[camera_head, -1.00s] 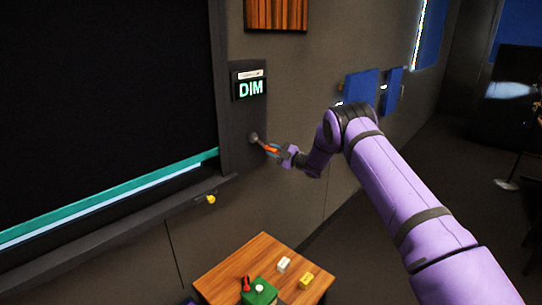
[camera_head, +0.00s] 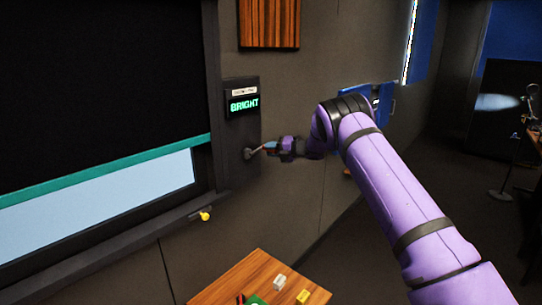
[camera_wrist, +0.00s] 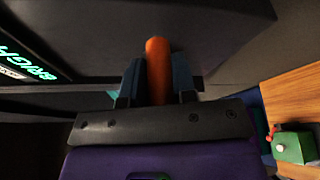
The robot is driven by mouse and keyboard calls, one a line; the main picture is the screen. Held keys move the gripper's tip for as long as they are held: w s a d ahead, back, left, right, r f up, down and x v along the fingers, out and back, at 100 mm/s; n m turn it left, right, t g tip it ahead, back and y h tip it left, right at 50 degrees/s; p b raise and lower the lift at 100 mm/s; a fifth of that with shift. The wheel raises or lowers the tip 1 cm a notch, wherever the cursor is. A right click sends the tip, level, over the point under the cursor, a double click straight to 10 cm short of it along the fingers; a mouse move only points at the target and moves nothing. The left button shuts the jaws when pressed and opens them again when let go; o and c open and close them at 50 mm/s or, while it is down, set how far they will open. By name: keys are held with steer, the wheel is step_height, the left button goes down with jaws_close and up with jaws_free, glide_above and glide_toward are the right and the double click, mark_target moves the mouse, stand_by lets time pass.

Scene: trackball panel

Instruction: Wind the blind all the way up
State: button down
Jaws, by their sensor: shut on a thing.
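The dark blind (camera_head: 95,80) covers most of the window at the left of the head view. Its teal bottom bar (camera_head: 110,172) hangs above the sill, with a tall pale strip of window (camera_head: 110,200) below it. A dark panel on the wall (camera_head: 239,112) has a lit display reading "BRIGHT" (camera_head: 244,104). Below the display is a small crank (camera_head: 249,153). My gripper (camera_head: 268,147) is at the crank, shut on its orange handle; the wrist view shows the handle (camera_wrist: 157,68) between the two dark fingers. The crank's hub is hidden in the wrist view.
A wooden table (camera_head: 245,280) stands below, with a white block (camera_head: 279,282), a yellow block (camera_head: 303,297) and a green box (camera_wrist: 292,147). Blue boxes hang on the wall behind my arm.

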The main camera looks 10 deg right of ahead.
steer(key=shift+s+a+r+n+h, duration=0.1)
steer(key=shift+r+n+h, duration=0.2)
steer(key=shift+r+n, duration=0.25)
steer(key=shift+s+a+r+n+h, duration=0.1)
steer(key=shift+r+n+h, duration=0.2)
steer(key=shift+r+n, duration=0.2)
steer(key=shift+s+a+r+n+h, duration=0.25)
steer(key=shift+r+n+h, duration=0.15)
steer(key=shift+n, duration=0.25)
steer(key=shift+s+a+r+n+h, duration=0.1)
steer(key=shift+a+r+n+h, duration=0.2)
steer(key=shift+r+n, duration=0.25)
steer(key=shift+f, duration=0.1)
steer(key=c, duration=0.9)
jaws_free()
steer(key=v, duration=1.1)
steer(key=shift+a, duration=0.1)
